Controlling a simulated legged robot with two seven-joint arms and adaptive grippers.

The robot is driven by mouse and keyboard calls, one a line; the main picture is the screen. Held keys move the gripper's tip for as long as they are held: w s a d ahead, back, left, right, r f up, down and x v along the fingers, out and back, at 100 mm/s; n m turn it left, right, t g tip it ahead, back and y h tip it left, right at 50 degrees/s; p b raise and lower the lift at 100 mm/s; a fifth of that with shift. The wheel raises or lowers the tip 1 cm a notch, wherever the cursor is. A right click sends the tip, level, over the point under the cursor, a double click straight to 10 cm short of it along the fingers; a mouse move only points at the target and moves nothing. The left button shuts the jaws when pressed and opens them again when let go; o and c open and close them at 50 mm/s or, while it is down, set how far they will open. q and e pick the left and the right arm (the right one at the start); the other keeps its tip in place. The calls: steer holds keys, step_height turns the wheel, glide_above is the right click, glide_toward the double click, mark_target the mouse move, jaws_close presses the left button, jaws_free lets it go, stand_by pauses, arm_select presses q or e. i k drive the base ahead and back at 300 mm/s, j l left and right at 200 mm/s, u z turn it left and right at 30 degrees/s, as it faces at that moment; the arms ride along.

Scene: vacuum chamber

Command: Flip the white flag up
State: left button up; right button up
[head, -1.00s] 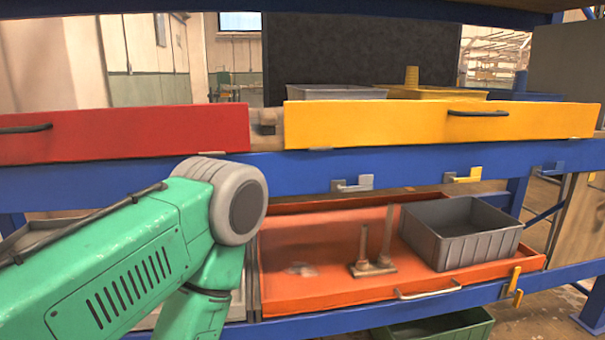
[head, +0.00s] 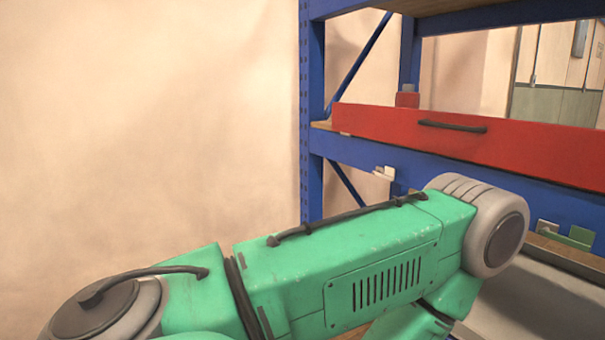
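A small white flag (head: 385,172) shows on the blue shelf beam in the head view, below the left part of the red drawer. It sits beside a small grey bracket; its exact position is too small to tell. My green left arm crosses the lower part of the view, in front of the beam and just below the flag. My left gripper is out of view. My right gripper and arm are out of view too.
A red drawer (head: 460,136) with a dark handle sits above the blue beam (head: 450,174). A green flag (head: 576,238) is farther right on the beam. A blue upright post (head: 312,110) ends the shelf at left. A bare beige wall fills the left side.

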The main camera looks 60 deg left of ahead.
mark_target(388, 175)
steer(key=u, duration=1.6)
